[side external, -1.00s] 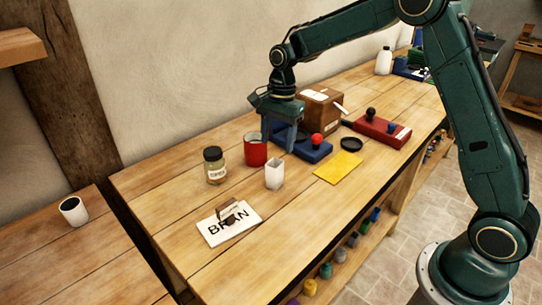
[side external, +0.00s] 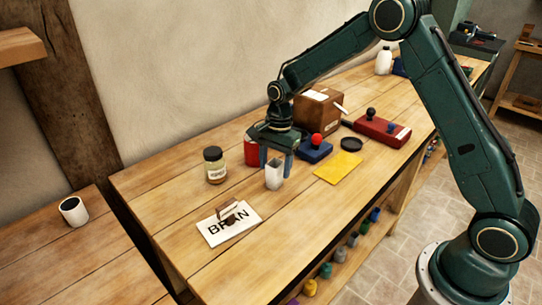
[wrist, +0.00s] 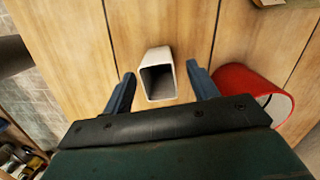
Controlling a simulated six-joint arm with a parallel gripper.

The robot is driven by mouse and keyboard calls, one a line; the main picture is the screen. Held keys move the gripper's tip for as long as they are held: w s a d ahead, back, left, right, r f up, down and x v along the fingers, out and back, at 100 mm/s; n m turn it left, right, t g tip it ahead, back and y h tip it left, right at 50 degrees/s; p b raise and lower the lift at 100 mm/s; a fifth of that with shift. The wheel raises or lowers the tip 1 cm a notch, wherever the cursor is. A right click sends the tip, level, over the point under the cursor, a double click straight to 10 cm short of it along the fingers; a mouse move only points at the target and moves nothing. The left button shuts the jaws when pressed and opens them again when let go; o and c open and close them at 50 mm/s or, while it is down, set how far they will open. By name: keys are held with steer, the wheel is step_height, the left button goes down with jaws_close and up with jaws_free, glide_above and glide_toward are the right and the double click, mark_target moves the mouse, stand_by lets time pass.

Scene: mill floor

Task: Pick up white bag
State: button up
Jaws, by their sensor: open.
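The white bag (side external: 274,178) is a small, upright, open-topped white holder on the workbench. In the wrist view the white bag (wrist: 148,82) shows its dark open mouth between my two fingers, with gaps on both sides. My gripper (side external: 276,165) is open and empty and points down over the bag; its fingers (wrist: 160,76) show on either side of it in the wrist view. How far the fingertips are above the bench is hard to tell.
A red mug (side external: 251,152) stands close behind the bag, partly hidden by my gripper. A jar (side external: 214,165) is to the left. A BRAN card (side external: 222,229) with a small brown object lies in front. A blue joystick box (side external: 316,149) and yellow cloth (side external: 338,167) are right.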

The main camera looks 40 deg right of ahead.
mark_target(274, 173)
steer(key=shift+a+f, duration=0.2)
steer(key=shift+f, duration=1.5)
steer(key=c, duration=1.1)
steer(key=shift+r, duration=0.15)
step_height(274, 173, up, 20)
steer(key=shift+f, duration=0.1)
